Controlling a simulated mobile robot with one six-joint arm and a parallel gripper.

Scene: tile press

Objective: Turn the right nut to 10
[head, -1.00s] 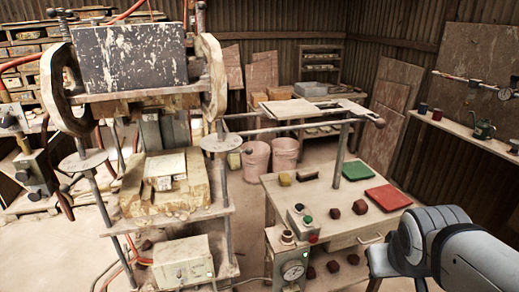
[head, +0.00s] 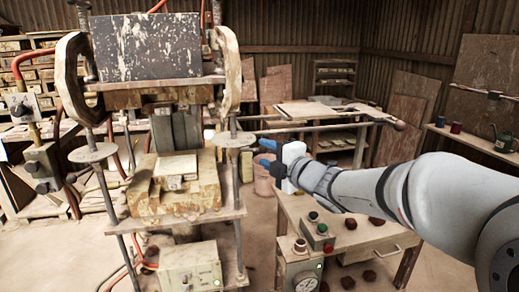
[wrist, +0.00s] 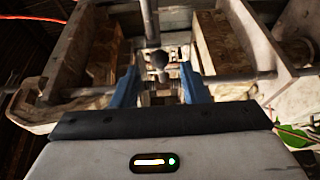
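The press (head: 165,130) stands at left, with a round, flat plate on each of its two upright rods. The right round plate (head: 233,139) looks like the right nut, though I cannot be sure; no number is readable on it. My gripper (head: 262,155) is just right of the right rod, its blue fingers pointing left. In the wrist view my gripper (wrist: 160,85) is open, its two blue fingers apart. A dark round knob (wrist: 160,60) and a thin bar show between or beyond the fingers; I cannot tell whether they touch anything.
A work table (head: 345,240) with a small button box (head: 318,235) and dark lumps stands below my arm. A gauge box (head: 302,275) is at its front left corner. A horizontal bar (head: 300,127) with a ball end runs right from the press. Floor between press and table is open.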

